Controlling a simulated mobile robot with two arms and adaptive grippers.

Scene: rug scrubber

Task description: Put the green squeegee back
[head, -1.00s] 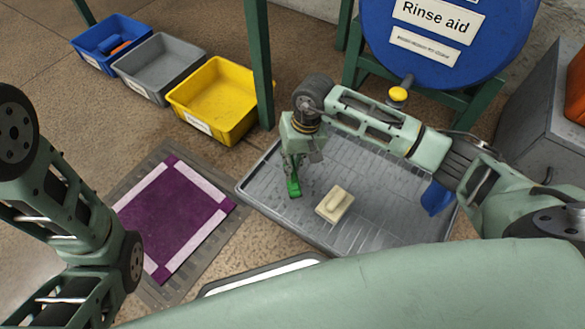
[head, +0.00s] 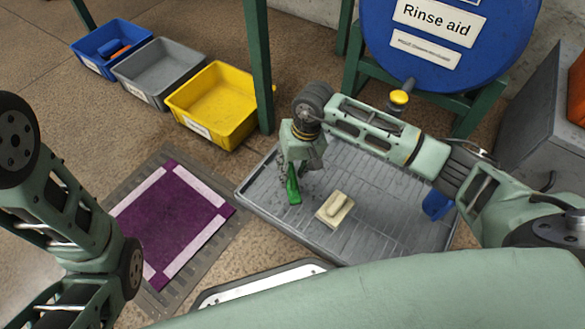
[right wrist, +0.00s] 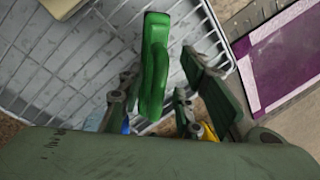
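The green squeegee (head: 293,190) is at the left part of the grey ribbed tray (head: 385,235), under my right gripper (head: 302,168). In the right wrist view its green handle (right wrist: 154,65) points up between the two fingers of my right gripper (right wrist: 165,95). A gap shows between the handle and the right-hand finger, so the gripper looks open around it. The squeegee's lower end is hidden, and I cannot tell whether it rests on the tray. My left arm is at the left edge of the head view; its gripper is out of view.
A cream block with a handle (head: 335,208) lies on the tray, and a blue item (head: 437,204) is at its right. Blue (head: 88,66), grey (head: 145,90) and yellow (head: 185,132) bins stand behind left. A purple rug (head: 160,225) lies left. A blue drum (head: 455,45) stands behind.

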